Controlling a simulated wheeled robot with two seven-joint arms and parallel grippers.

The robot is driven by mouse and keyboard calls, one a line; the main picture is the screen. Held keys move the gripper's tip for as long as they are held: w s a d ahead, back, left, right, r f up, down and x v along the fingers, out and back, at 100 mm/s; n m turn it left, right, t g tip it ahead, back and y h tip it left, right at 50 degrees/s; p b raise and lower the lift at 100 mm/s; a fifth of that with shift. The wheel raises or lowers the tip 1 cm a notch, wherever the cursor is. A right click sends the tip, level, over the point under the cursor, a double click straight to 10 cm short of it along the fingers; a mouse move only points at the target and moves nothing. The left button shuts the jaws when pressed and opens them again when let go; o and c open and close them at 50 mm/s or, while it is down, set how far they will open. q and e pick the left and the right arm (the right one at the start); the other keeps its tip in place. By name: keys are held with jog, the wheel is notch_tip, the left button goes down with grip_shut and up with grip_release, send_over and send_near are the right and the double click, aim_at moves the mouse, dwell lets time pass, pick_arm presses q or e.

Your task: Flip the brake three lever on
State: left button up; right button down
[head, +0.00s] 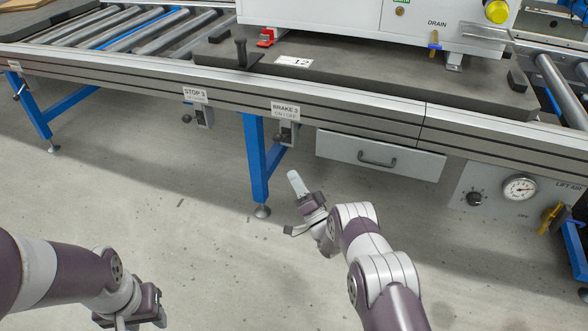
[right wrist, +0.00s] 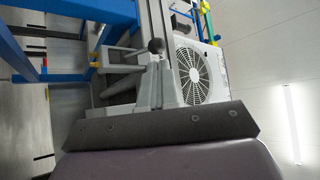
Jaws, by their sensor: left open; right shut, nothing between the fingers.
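The BRAKE 3 ON/OFF label (head: 285,111) is on the front rail of the conveyor bench. Below it hangs a grey switch box with the brake three lever (head: 279,139), which ends in a small dark knob. My right gripper (head: 296,181) is shut and empty, below the lever and apart from it, with its pale fingertips pointing up. In the right wrist view a dark round knob (right wrist: 156,46) shows beyond the grey fingers; I cannot tell which lever it belongs to. My left gripper (head: 130,320) is low at the left, far from the lever, partly cut off.
A similar STOP 3 lever (head: 187,118) hangs to the left. A blue bench leg (head: 255,160) stands just left of the brake lever. A drawer (head: 375,156) and a lift air panel (head: 500,190) are to the right. The floor in front is clear.

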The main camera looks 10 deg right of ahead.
jog(key=s+d+f+p, duration=0.1)
jog(key=s+f+p, duration=0.1)
jog(key=s, duration=0.4)
jog(key=shift+d, duration=0.15)
jog(key=shift+s, duration=0.1)
